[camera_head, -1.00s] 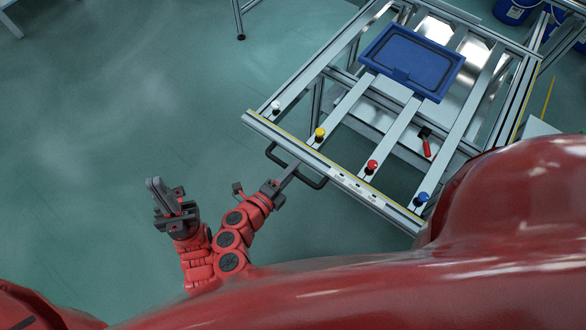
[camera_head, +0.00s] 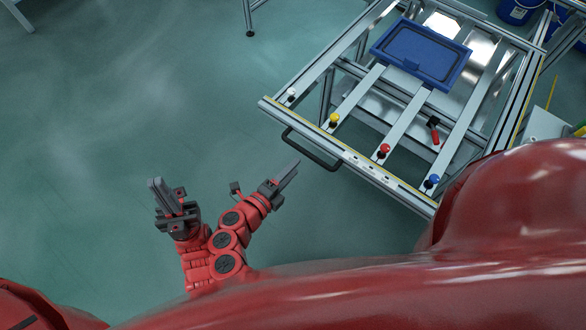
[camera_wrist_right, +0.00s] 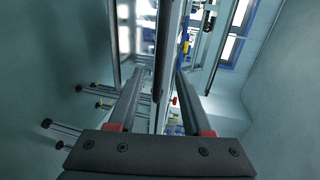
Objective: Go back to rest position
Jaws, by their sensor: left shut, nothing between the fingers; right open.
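My left gripper (camera_head: 156,184) is at the left in the head view, shut and empty, over bare floor. My right gripper (camera_head: 291,170) points up and right toward the panel fixture. Its two fingers stand apart in the right wrist view (camera_wrist_right: 160,78), with nothing seen gripped. The black handle (camera_head: 312,151) on the fixture's front rail is just beyond the right fingertips, with a small gap in the head view.
The panel fixture (camera_head: 385,181) is an aluminium frame with white, yellow, red (camera_head: 384,149) and blue (camera_head: 432,181) knobs along its front. A blue tray (camera_head: 440,76) and a red-handled tool (camera_head: 435,134) lie on it. The floor (camera_head: 110,110) at left is clear.

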